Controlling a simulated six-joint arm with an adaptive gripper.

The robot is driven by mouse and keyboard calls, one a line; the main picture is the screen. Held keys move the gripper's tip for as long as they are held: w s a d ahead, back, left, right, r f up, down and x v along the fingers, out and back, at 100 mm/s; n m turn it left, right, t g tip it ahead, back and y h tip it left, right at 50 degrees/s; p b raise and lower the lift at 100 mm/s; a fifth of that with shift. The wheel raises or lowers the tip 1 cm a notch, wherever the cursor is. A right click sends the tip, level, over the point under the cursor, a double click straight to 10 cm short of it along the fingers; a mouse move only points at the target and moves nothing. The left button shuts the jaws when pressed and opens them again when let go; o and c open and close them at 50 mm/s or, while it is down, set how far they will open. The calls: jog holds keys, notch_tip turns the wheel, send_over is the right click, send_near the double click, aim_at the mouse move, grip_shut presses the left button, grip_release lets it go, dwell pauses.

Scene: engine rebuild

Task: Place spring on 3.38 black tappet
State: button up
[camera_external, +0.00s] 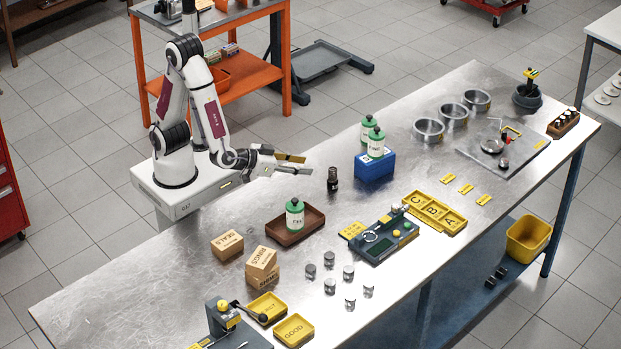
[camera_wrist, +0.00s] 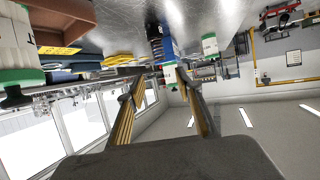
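My gripper (camera_external: 307,164) reaches out over the back edge of the bench, with its two fingers apart and nothing between them. The wrist view, which looks upside down, also shows the open fingers (camera_wrist: 160,78). Several small metal cylinders that look like tappets stand on the bench front, well away from my gripper; a darker one (camera_external: 310,271) is at their left. Their size markings are too small to read.
A blue box (camera_external: 375,165) holds a green-and-white bottle. A brown tray (camera_external: 297,236) with another bottle and a measuring device (camera_external: 380,240) lie between my gripper and the front.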

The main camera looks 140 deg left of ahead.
jog(key=shift+w, duration=0.1)
dwell(0.5)
jog(key=w+d+r+m+t+h, duration=0.3)
jog(key=w+d+r+t+h, duration=0.15)
jog(key=w+d, duration=0.35)
jog(key=s+d+r+m+h, duration=0.3)
jog(key=d+h, duration=0.1)
jog(key=d, duration=0.4)
jog(key=s+d+r+m+h, duration=0.25)
jog(key=d+h, duration=0.25)
jog(key=d, duration=0.3)
jog(key=s+a+f+m+g+y, duration=0.1)
jog(key=s+m+g, duration=0.3)
jog(key=s, duration=1.6)
jog(key=shift+s+a+f+m, duration=0.15)
jog(key=shift+m, duration=0.4)
